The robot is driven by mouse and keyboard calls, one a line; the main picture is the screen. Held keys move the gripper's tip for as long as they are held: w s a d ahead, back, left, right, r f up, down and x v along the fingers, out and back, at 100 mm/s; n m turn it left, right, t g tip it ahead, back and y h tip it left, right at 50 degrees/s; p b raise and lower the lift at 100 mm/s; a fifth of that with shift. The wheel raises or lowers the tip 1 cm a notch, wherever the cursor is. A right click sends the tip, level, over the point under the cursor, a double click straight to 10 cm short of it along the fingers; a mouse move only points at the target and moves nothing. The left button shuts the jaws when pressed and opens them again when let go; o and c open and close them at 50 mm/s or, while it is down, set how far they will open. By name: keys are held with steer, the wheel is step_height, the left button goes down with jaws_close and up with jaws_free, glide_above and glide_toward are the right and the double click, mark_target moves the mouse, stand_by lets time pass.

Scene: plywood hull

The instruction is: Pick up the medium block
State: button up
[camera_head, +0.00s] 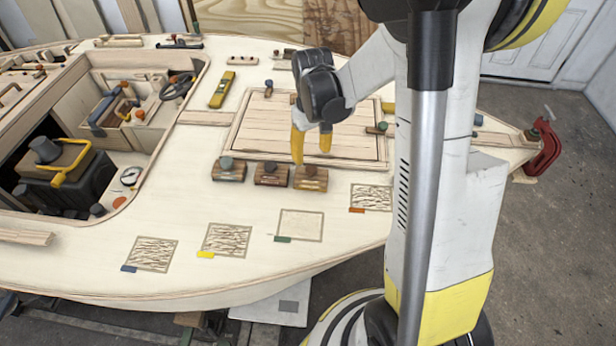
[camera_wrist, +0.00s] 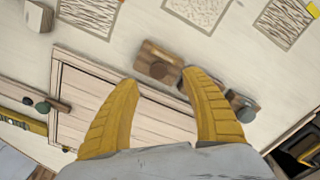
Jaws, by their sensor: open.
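Three small wooden blocks with round knobs stand in a row on the pale deck. The left block (camera_head: 229,171) is grey-brown, the middle block (camera_head: 272,175) is dark reddish, and the right block (camera_head: 311,180) is warmer brown. They look close in size, so I cannot tell which is the medium one. My gripper (camera_head: 312,153) is open and empty, pointing down above the deck by the right block. In the wrist view the right block (camera_wrist: 156,62) shows just beyond the gap between the fingertips. The right finger mostly hides the middle block; the left block (camera_wrist: 241,105) is beyond it.
A framed planked hatch (camera_head: 345,140) lies behind the blocks. Several marked squares, including a plain one (camera_head: 300,224), lie in front on clear deck. A yellow level (camera_head: 222,90) lies behind left. An open cockpit (camera_head: 130,150) is at left. A red clamp (camera_head: 545,148) grips the right end.

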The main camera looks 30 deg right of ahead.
mark_target(312, 170)
steer(key=f+b, duration=0.1)
steer(key=f, duration=0.1)
steer(key=f+b, duration=0.1)
steer(key=f, duration=0.2)
steer(key=f+b, duration=0.1)
steer(key=f, duration=0.2)
steer(key=shift+w+d+f, duration=0.15)
steer(key=shift+w+d, duration=0.1)
jaws_close()
